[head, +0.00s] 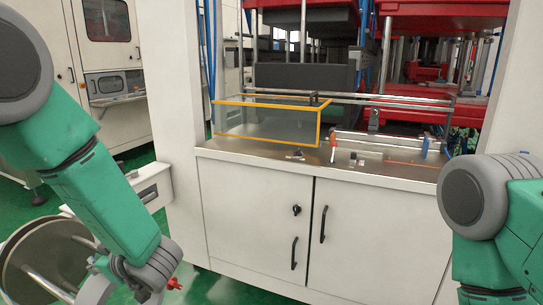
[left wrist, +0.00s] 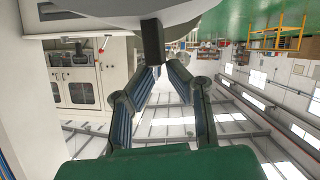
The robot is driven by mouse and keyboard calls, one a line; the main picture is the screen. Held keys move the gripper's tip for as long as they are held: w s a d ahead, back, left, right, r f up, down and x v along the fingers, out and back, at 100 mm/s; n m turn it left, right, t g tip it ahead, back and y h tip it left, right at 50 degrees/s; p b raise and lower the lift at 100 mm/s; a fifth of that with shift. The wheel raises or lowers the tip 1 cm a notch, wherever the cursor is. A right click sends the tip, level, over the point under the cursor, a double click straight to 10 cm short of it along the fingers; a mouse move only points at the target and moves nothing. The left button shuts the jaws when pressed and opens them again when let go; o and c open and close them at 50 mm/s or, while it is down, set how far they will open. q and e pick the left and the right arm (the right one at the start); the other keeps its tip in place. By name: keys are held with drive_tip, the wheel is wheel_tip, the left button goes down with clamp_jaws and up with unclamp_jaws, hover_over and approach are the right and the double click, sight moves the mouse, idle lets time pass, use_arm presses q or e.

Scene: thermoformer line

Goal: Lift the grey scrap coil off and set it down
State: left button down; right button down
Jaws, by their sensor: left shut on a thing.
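The grey scrap coil (head: 22,262) shows at the lower left of the head view as a round, tilted reel with a pale rim and bars across it. My left gripper (head: 92,288) is at its lower right side, partly cut off by the bottom edge. In the left wrist view, the fingers of my left gripper (left wrist: 158,72) close on a dark block at the underside of a grey rounded body, which appears to be the coil (left wrist: 110,22). Whether the coil still touches its support is hidden. My right gripper is out of view; only that arm shows at the right.
The white machine cabinet (head: 250,215) with black handles fills the middle. An orange-edged clear guard (head: 268,122) stands on its top. A small white box (head: 151,187) juts out near my left arm. A red knob (head: 173,284) is beside the left wrist. Green floor shows below.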

use_arm(q)
drive_tip(key=shift+r, duration=0.55)
drive_tip(key=shift+f, duration=0.1)
drive_tip(key=c, duration=1.8)
unclamp_jaws()
drive_tip(key=shift+o, duration=0.2)
drive_tip(key=shift+d, duration=0.15)
